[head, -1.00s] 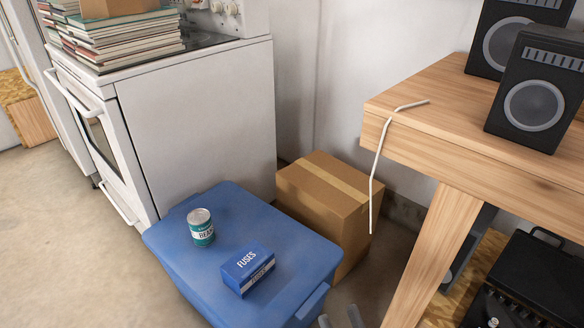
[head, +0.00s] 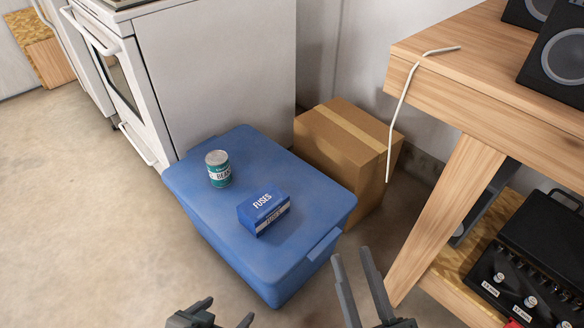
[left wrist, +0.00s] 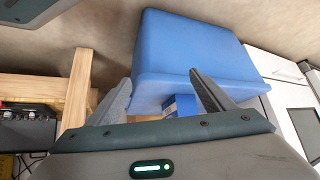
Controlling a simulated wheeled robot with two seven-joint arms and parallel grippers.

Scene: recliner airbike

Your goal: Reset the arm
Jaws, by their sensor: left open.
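My left gripper (head: 228,308) is at the bottom edge of the head view, open and empty, in front of the blue bin. In the left wrist view its two fingers (left wrist: 160,86) are spread, with the bin (left wrist: 190,45) and part of a blue box (left wrist: 181,104) behind the gap. My right gripper (head: 352,256) points up from the bottom of the head view, right of the bin. Its two fingers stand apart with nothing between them. Most of both arms is out of the head view.
The closed blue bin (head: 255,165) carries a green can (head: 218,170) and a blue fuses box (head: 264,213). A cardboard box (head: 345,150) stands behind it. A wooden table (head: 470,85) with a hanging white cable (head: 402,100) is at right. Floor at left is clear.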

